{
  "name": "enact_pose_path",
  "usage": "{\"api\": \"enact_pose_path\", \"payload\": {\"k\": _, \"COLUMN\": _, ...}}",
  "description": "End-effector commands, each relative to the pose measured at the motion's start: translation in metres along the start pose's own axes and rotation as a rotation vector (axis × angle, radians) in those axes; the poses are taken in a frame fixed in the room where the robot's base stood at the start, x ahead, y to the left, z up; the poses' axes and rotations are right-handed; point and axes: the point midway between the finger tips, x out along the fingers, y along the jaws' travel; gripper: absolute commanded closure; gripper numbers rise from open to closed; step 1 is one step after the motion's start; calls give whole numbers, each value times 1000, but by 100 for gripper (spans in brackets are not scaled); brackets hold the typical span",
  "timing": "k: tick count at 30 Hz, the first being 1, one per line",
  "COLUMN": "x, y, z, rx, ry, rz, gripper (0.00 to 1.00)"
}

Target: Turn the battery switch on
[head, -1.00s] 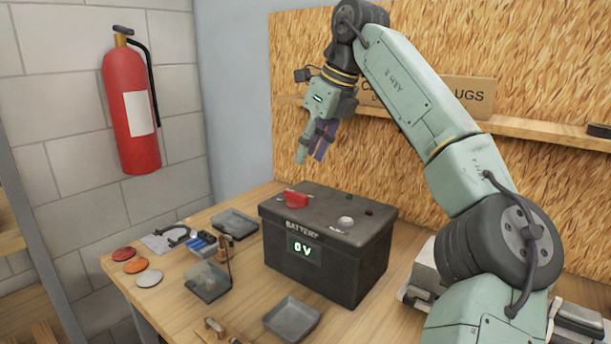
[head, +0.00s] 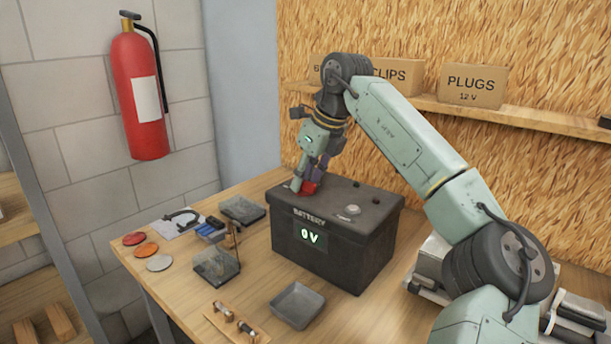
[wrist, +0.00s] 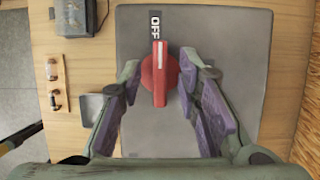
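The battery (head: 350,245) is a dark grey box on the bench, with a display reading 0 V on its front. The red battery switch (head: 308,188) is on its top, partly hidden by my gripper in the head view. In the wrist view the red switch knob (wrist: 159,74) has a white line pointing at the OFF label (wrist: 155,24). My gripper (wrist: 164,100) is open, its purple-padded fingers on either side of the lower part of the knob. Gaps show between the pads and the knob. In the head view my gripper (head: 308,182) is down at the battery top.
A grey tray (head: 297,305) stands in front of the battery. A wooden block with fuses (head: 235,322), coloured discs (head: 147,250) and small parts lie left of it. Boxes, one marked PLUGS (head: 473,85), stand on the shelf behind. A fire extinguisher (head: 139,95) hangs left.

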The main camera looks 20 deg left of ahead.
Motion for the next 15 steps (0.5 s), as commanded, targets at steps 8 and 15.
{"api": "enact_pose_path", "payload": {"k": 8, "x": 0, "y": 0, "z": 0, "rx": 0, "ry": 0, "rz": 0, "gripper": 80}}
{"api": "enact_pose_path", "payload": {"k": 15, "x": 0, "y": 0, "z": 0, "rx": 0, "ry": 0, "rz": 1, "gripper": 96}}
